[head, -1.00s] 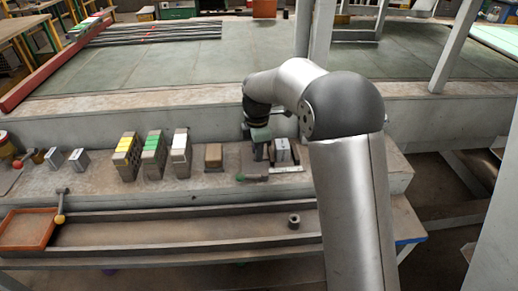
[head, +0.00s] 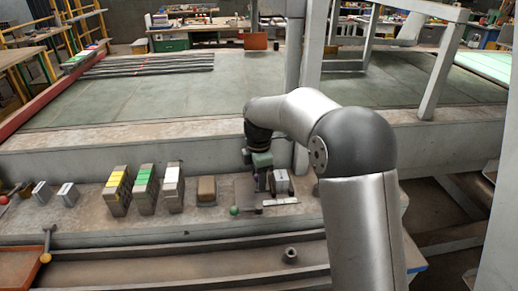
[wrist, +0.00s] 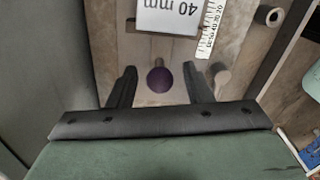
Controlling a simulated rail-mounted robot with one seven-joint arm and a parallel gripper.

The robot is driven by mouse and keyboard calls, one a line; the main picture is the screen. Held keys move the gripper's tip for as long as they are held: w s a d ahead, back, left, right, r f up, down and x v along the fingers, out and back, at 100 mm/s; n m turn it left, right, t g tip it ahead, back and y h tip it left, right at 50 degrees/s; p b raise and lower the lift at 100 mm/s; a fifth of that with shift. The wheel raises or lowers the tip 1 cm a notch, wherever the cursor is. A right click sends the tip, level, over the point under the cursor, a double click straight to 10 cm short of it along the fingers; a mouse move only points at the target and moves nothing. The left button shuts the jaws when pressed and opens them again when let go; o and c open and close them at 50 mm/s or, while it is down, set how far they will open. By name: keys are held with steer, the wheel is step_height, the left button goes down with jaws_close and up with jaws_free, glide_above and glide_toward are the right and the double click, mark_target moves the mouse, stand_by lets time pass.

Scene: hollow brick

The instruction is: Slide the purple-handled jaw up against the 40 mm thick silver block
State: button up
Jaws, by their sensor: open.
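In the wrist view the purple knob (wrist: 159,80) of the jaw handle lies between the two fingers of my gripper (wrist: 160,70). The fingers are open, with a visible gap on each side of the knob. The silver block (wrist: 168,18), marked "40 mm", is past the knob at the top of the picture, partly cut off by the frame. In the head view my gripper (head: 260,186) points down just left of the silver block (head: 281,182). The purple knob cannot be made out there. The jaw's face and its gap to the block are not clear.
A ruler scale (wrist: 210,26) runs beside the block. A green knob (head: 234,210) sits in front of my gripper. A metal ring (head: 290,255) lies in the front trough.

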step_height(320, 180, up, 15)
steer(key=shift+r, duration=0.1)
stand_by(0.4)
steer(key=s+d+f+m, duration=0.4)
steer(key=s+m, duration=0.3)
steer(key=s, duration=0.3)
steer(key=s+d+f+m, duration=0.5)
steer(key=s+d+m, duration=0.2)
steer(key=s, duration=0.4)
steer(key=s+d+f+m, duration=0.5)
steer(key=s+m, duration=0.3)
steer(key=s, duration=0.3)
steer(key=shift+d, duration=0.7)
